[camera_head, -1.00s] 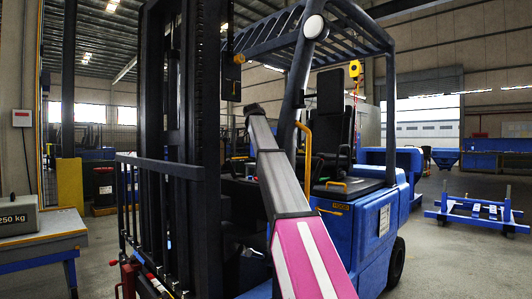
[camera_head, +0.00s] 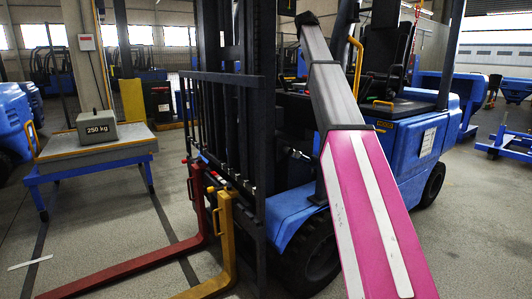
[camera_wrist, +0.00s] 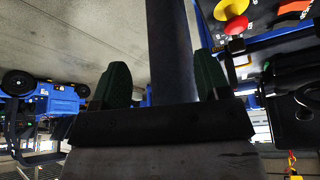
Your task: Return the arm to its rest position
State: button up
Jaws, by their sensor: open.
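My arm, with a pink and white link (camera_head: 370,215) and a grey link (camera_head: 335,85), reaches up and away in front of the forklift (camera_head: 400,130) in the head view. Its far end is near the top edge, and my gripper does not show there. In the wrist view my gripper (camera_wrist: 162,82) has its two green-padded fingers spread apart. A dark upright bar shows between them in the picture; I cannot tell how near it is, and no finger visibly closes on it.
The forklift's black mast (camera_head: 235,130) stands just left of my arm, with a red fork (camera_head: 125,268) and a yellow fork (camera_head: 225,240) low in front. A grey 250 kg weight (camera_head: 97,128) sits on a blue-legged table (camera_head: 95,160). Floor between table and forks is clear.

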jog(key=s+f+n+y, duration=0.1)
jog(key=s+f+n, duration=0.2)
jog(key=f, duration=1.1)
jog(key=s+a+f+n, duration=0.15)
jog(key=s+f, duration=0.25)
jog(key=f, duration=1.1)
jog(key=s+d+f+n+y, duration=0.1)
jog(key=s+f+n, duration=0.25)
jog(key=f, duration=1.05)
jog(key=s+a+f+n+g+y, duration=0.1)
jog(key=s+f+n, duration=0.6)
jog(key=s+f, duration=1.9)
notch_tip(320, 180, down, 3)
jog(key=shift+a+r+n+y, duration=0.15)
jog(key=shift+a+n+y, duration=0.15)
jog(key=shift+a+y, duration=0.5)
